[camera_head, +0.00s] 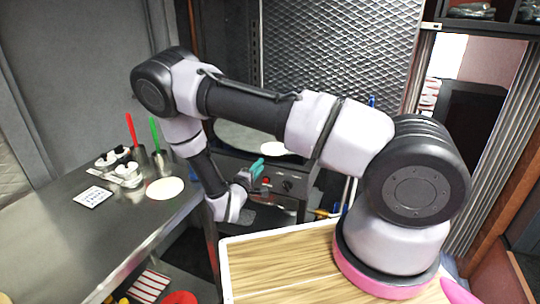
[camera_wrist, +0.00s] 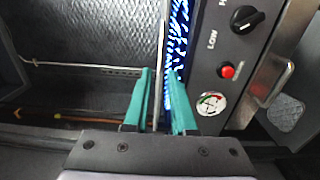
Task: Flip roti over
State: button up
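Two pale round flat discs that look like roti are in the head view. One roti (camera_head: 274,148) lies on the dark round plate (camera_head: 232,137) on top of the stove, partly hidden by my arm. The other pale disc (camera_head: 165,190) lies on the steel counter at left. My gripper (camera_head: 257,168) is in front of the stove, near its knob panel and below the roti's level in the picture. In the wrist view my gripper's teal fingers (camera_wrist: 160,102) stand apart with a gap and hold nothing visible. No roti shows in the wrist view.
The stove's control panel (camera_wrist: 232,75), with a black knob and red button, is close beside the fingers. The steel counter (camera_head: 120,235) carries white-lidded jars (camera_head: 128,174), a card (camera_head: 93,197) and cups with red and green handles.

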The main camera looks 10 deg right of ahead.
aim_at(268, 150)
jog(key=x, duration=0.8)
jog(key=shift+w, duration=0.15)
jog(key=shift+d, duration=0.15)
grip_shut()
jog(key=shift+r, duration=1.3)
jog(key=s+a+r, duration=0.5)
jog(key=s+a, duration=0.3)
jog(key=s, duration=0.3)
jog(key=shift+s, duration=0.2)
jog(key=shift+a, duration=0.1)
